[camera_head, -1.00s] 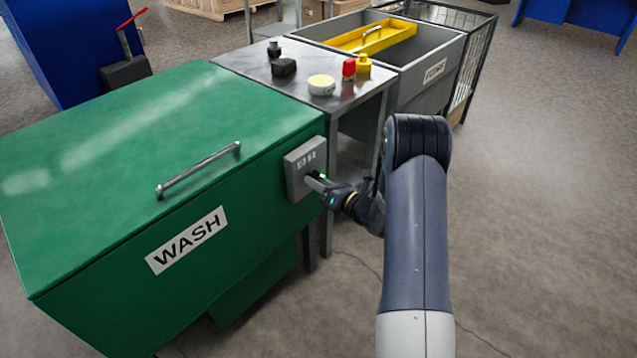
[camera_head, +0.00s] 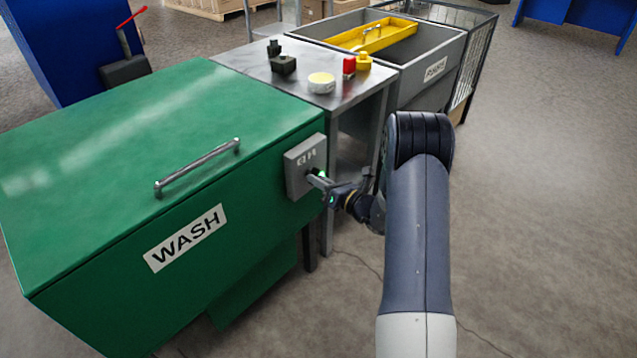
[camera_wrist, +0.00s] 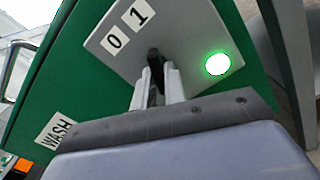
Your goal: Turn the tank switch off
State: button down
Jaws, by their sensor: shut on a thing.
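The green wash tank (camera_head: 110,180) has a grey switch box (camera_head: 303,165) on its front right. In the wrist view the switch plate (camera_wrist: 185,35) carries the labels 0 and 1, and a lit green lamp (camera_wrist: 217,64). The black switch knob (camera_wrist: 154,62) stands between my two fingers. My gripper (camera_wrist: 158,85) is shut on the knob; it also shows at the box in the head view (camera_head: 318,180). The fingers hide part of the knob, so its exact setting is hard to read.
A steel table (camera_head: 335,98) with several small items stands behind the tank. A grey rinse tank (camera_head: 430,85) with a yellow tray (camera_head: 385,37) is beyond it. The tank's lid handle (camera_head: 198,167) is left of the switch. The floor to the right is clear.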

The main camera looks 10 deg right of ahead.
jog(key=shift+d+f+n+b, duration=0.1)
jog(key=shift+n+b, duration=5.4)
jog(key=shift+b, duration=1.55)
jog(key=c, duration=1.5)
grip_release()
jog(key=shift+o, duration=0.2)
jog(key=shift+d, duration=0.1)
